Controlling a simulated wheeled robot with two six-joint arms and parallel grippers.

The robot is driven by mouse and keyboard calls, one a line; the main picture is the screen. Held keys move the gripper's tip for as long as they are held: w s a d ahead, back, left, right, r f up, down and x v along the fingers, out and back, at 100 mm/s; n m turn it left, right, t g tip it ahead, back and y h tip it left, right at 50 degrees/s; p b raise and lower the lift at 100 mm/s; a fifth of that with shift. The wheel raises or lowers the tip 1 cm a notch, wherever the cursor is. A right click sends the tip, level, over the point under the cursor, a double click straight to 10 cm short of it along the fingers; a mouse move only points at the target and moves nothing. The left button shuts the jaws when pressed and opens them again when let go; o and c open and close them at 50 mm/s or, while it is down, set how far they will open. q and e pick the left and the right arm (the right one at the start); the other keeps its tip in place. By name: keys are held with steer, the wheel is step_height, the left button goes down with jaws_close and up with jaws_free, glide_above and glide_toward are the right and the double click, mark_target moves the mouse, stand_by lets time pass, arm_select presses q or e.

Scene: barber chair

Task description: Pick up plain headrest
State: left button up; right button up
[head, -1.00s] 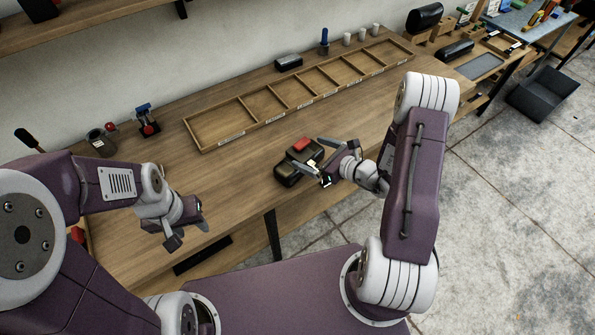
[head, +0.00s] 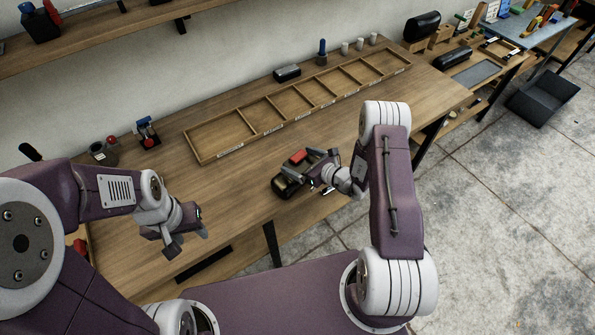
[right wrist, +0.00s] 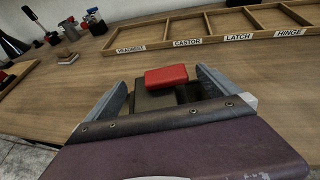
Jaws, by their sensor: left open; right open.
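A dark, blocky padded item (head: 287,184) lies near the front edge of the workbench, with a red block (head: 298,156) at its far side. I cannot tell for sure that it is the plain headrest. My right gripper (head: 308,166) is open and low at this item. In the right wrist view the dark item (right wrist: 158,100) and the red block (right wrist: 166,76) show between the spread fingers; contact cannot be told. A smaller black padded piece (head: 287,74) lies behind the divided tray. My left gripper (head: 188,242) is open and empty at the bench's front left.
A long divided wooden tray (head: 222,153) with labelled, empty compartments runs along the back. Small dark containers (head: 104,152) and a blue-topped tool (head: 147,132) stand at left. Black rolls (head: 422,26) lie on the right-hand bench.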

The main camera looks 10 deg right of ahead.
steer(key=shift+w+a, duration=0.2)
steer(key=shift+a, duration=0.15)
steer(key=shift+d, duration=0.2)
steer(key=c, duration=2.1)
steer(key=shift+r, duration=0.15)
steer(key=shift+c, duration=0.2)
steer(key=shift+r, duration=0.3)
step_height(320, 180, up, 3)
steer(key=shift+w+r+b, duration=0.1)
steer(key=shift+r+b, duration=0.05)
steer(key=shift+b, duration=0.4)
steer(key=w+d+r+b, duration=0.1)
steer(key=w+d+r, duration=0.1)
steer(key=d, duration=0.3)
steer(key=w+d+r+b, duration=0.1)
steer(key=w+d+r, duration=0.1)
steer(key=d+r, duration=0.2)
steer(key=shift+w+d+r, duration=0.3)
steer(key=shift+d+r, duration=0.05)
steer(key=shift+d, duration=0.5)
